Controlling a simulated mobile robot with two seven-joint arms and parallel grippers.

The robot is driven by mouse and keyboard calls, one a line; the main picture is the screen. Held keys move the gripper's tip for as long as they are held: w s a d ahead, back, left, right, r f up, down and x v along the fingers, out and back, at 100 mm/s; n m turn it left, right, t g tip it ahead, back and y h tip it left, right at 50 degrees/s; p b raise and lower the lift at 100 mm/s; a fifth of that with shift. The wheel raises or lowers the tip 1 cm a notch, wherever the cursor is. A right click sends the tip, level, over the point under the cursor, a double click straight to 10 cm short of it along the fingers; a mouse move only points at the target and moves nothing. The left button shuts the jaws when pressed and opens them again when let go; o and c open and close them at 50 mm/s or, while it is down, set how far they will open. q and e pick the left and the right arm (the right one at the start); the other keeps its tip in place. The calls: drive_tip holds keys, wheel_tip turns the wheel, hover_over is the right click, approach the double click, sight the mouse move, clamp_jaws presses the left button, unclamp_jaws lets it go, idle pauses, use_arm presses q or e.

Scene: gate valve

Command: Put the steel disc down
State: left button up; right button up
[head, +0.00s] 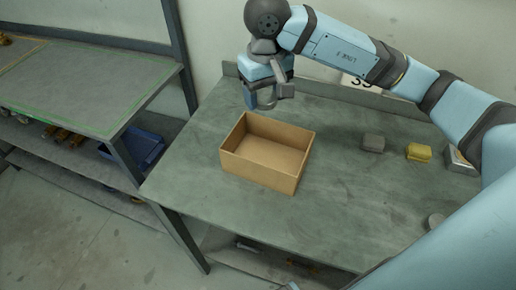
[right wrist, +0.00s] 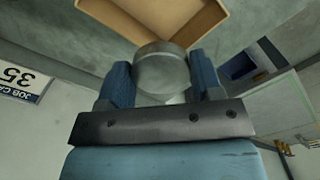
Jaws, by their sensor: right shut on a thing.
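My right gripper (head: 265,98) is above the back of the workbench, near the far left side of the open cardboard box (head: 232,165). In the right wrist view the gripper (right wrist: 163,82) is shut on the steel disc (right wrist: 162,72), a round grey piece between two blue fingers. In that view the brown box (right wrist: 200,12) lies beyond the disc, which overlaps its edge in the picture. In the head view the disc is hard to tell from the grey gripper parts. The box looks empty inside. My left gripper is not in view.
The green-grey workbench (head: 330,215) also bears a grey block (head: 373,142), a yellow block (head: 419,152) and a grey round piece (head: 436,221) at the right. Bare bench top lies around the box. A shelf unit with a blue bin (head: 146,148) stands at left.

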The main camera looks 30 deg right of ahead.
sight(263, 161)
wheel_tip(263, 161, down, 19)
drive_tip(key=shift+s+p, duration=0.1)
drive_tip(key=shift+p, duration=0.35)
drive_tip(key=shift+f, duration=0.35)
drive_tip(key=shift+f+b, duration=0.25)
drive_tip(key=shift+b, duration=0.05)
drive_tip(key=o, duration=1.1)
drive_tip(key=shift+r, duration=0.1)
drive_tip(key=shift+o, duration=0.2)
wheel_tip(263, 161, up, 12)
drive_tip(key=shift+r, duration=0.2)
